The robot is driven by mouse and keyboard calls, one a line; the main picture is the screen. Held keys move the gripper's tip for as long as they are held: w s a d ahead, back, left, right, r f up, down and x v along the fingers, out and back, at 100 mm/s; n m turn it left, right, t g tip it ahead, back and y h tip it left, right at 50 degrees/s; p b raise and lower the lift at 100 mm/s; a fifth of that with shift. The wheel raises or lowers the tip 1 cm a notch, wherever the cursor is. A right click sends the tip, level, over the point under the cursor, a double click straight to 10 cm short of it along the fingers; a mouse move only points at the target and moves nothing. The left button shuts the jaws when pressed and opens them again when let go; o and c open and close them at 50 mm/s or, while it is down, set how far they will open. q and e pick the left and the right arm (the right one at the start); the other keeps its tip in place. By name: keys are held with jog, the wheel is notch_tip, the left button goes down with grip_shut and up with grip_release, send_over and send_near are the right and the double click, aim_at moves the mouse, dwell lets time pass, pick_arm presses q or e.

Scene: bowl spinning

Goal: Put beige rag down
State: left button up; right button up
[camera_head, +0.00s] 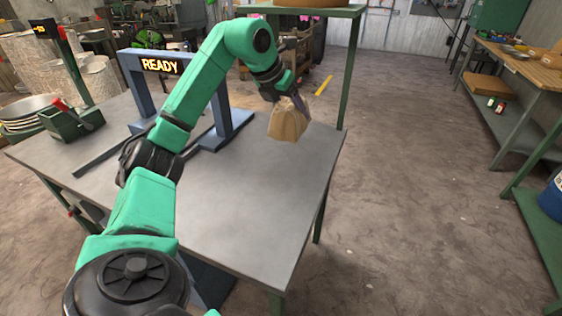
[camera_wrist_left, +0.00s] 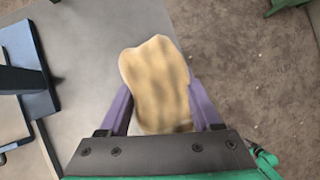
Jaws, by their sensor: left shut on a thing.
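The beige rag (camera_head: 287,121) hangs from my left gripper (camera_head: 296,97) near the far right edge of the grey metal table (camera_head: 255,215). In the left wrist view the rag (camera_wrist_left: 158,85) is bunched between the two purple fingers of my left gripper (camera_wrist_left: 160,110), which is shut on it. Part of the rag hides the fingertips. In the wrist view the table's edge runs beside the rag, with floor to the right. I cannot tell whether the rag's lower end touches the tabletop. My right gripper is not in view.
A blue frame with a lit "READY" sign (camera_head: 160,65) stands on the table, left of the gripper. Stacked plates (camera_head: 28,112) and a green device (camera_head: 72,122) are at the far left. The table's front right is bare. A wooden workbench (camera_head: 530,72) stands at the right.

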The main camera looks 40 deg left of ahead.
pick_arm(q)
jog(key=f+b, duration=0.1)
jog(key=f, duration=0.5)
jog(key=s+f+b, duration=0.1)
jog(key=f, duration=0.5)
jog(key=f+b, duration=0.2)
jog(key=f, duration=0.4)
jog(key=shift+s+f, duration=0.15)
jog(key=shift+f, duration=0.25)
jog(key=shift+a+f, duration=0.1)
jog(key=shift+f, duration=0.25)
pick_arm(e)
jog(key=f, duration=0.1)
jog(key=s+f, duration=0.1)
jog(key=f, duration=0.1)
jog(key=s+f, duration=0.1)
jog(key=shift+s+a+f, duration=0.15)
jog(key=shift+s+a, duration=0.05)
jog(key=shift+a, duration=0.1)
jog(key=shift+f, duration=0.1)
pick_arm(q)
jog(key=o, duration=0.9)
jog(key=shift+f, duration=0.15)
jog(key=o, duration=0.4)
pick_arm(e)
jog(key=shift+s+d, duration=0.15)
